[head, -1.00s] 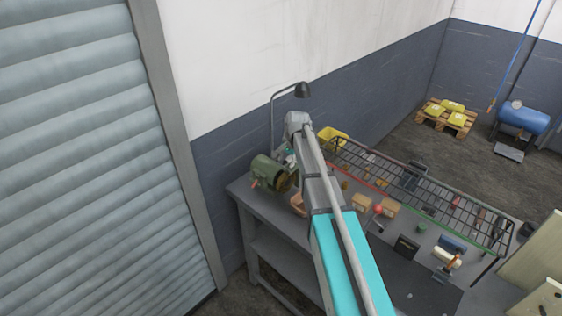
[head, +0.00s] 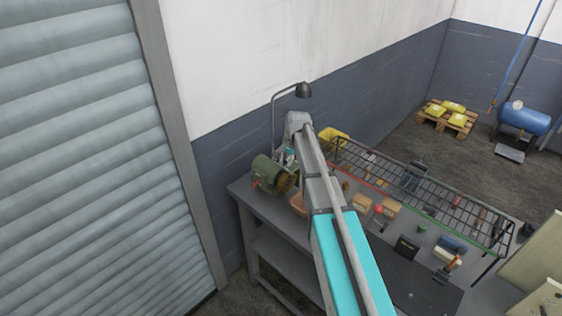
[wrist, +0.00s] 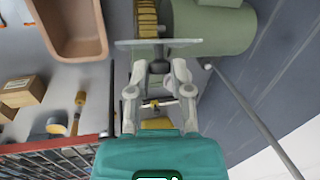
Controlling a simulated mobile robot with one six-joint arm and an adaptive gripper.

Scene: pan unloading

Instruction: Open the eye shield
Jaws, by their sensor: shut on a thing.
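A green bench grinder (head: 264,170) stands at the left end of the workbench, and its rounded body (wrist: 222,28) and ribbed yellow-brown wheel (wrist: 147,18) show at the top of the wrist view. The eye shield (wrist: 128,44) is a thin grey plate, seen nearly edge-on in front of the wheel. My gripper (wrist: 158,62) is at the shield's near edge, with its two fingers shut on it. The exact contact is hard to make out. In the head view my wrist hides the gripper and most of the shield.
The workbench (head: 243,191) carries a brown tray (wrist: 72,25), cardboard boxes (wrist: 22,91) and a long wire rack (head: 440,190). A lamp (head: 302,90) rises behind the grinder, close to my wrist. The wall is just behind.

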